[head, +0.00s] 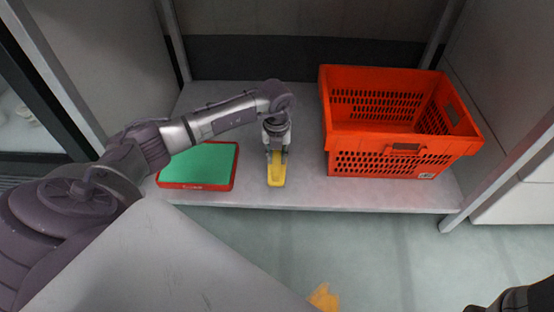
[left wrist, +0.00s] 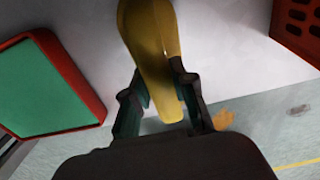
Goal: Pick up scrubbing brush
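The scrubbing brush (head: 276,175) is yellow and long. It is at the shelf's front, between a green-topped tray and an orange tote. My left gripper (head: 276,152) points down at it from above. In the left wrist view, the brush (left wrist: 152,45) runs between the two fingers of my left gripper (left wrist: 160,85), one on each side. The fingertips are very close to its sides; whether they press on it cannot be told. Whether the brush rests on the shelf is also unclear. My right gripper is not in view; only a dark part shows at the lower right corner.
The orange tote (head: 383,128) stands right of the brush, with bare shelf between. The red-rimmed green tray (head: 200,187) lies left, partly under my left arm. Side walls and a back wall enclose the shelf (head: 320,197). A yellow-orange thing (head: 323,297) lies on the floor.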

